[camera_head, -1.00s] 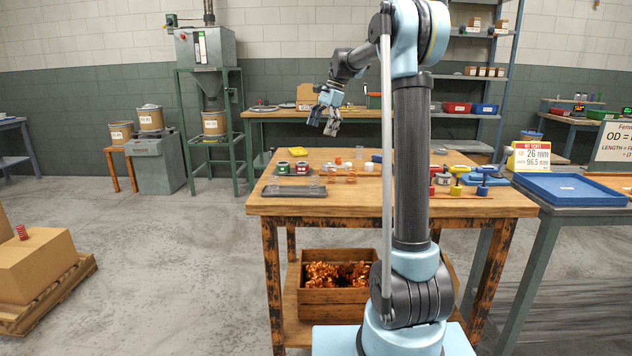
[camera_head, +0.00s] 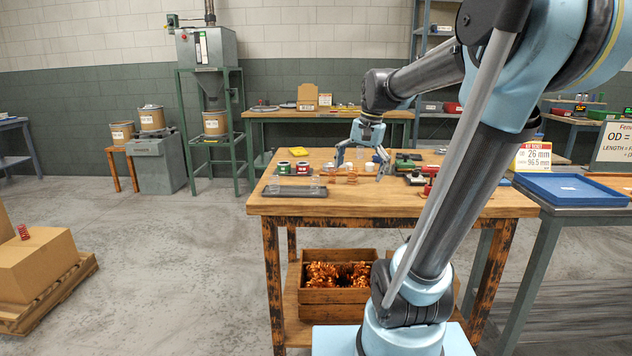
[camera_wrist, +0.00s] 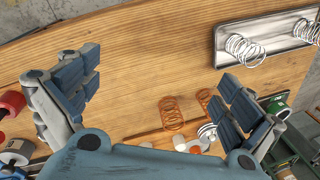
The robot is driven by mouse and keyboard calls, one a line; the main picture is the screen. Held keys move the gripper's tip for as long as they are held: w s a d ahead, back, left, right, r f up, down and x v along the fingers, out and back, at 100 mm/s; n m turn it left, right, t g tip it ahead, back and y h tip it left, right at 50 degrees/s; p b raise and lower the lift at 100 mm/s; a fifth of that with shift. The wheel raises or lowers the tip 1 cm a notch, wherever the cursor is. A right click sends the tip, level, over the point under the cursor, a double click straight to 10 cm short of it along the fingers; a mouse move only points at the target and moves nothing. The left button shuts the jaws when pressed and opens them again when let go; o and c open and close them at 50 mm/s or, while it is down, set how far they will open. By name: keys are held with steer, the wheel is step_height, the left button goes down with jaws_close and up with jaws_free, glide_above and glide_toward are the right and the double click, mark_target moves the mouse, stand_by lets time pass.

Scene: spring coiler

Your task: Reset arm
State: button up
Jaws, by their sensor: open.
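My gripper (camera_head: 361,160) is open and empty, pointing down just above the wooden workbench (camera_head: 300,205), with its fingers spread wide.
Tools with red parts (camera_head: 430,170) lie to the right, partly behind my arm. A blue tray (camera_head: 572,190) is on the right table. A crate of copper coils (camera_head: 335,297) is on the lower shelf.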

steer(key=s+d+f+n, duration=0.1)
steer(key=s+f, duration=0.1)
steer(key=s, duration=0.1)
steer(key=s+d+f+n, duration=0.1)
steer(key=s+f, duration=0.2)
steer(key=s, duration=0.1)
steer(key=s+d+f+h, duration=0.1)
steer(key=s+f, duration=0.2)
steer(key=shift+s+d+f+n+t, duration=0.2)
steer(key=shift+s+n+t, duration=0.1)
steer(key=shift+n, duration=0.1)
steer(key=s+d+f+n, duration=0.2)
steer(key=s+f, duration=0.6)
steer(key=f, duration=0.2)
steer(key=shift+s+d+f+n+t+h, duration=0.2)
steer(key=shift+d+n+t+h, duration=0.1)
steer(key=shift+d+n+h, duration=0.1)
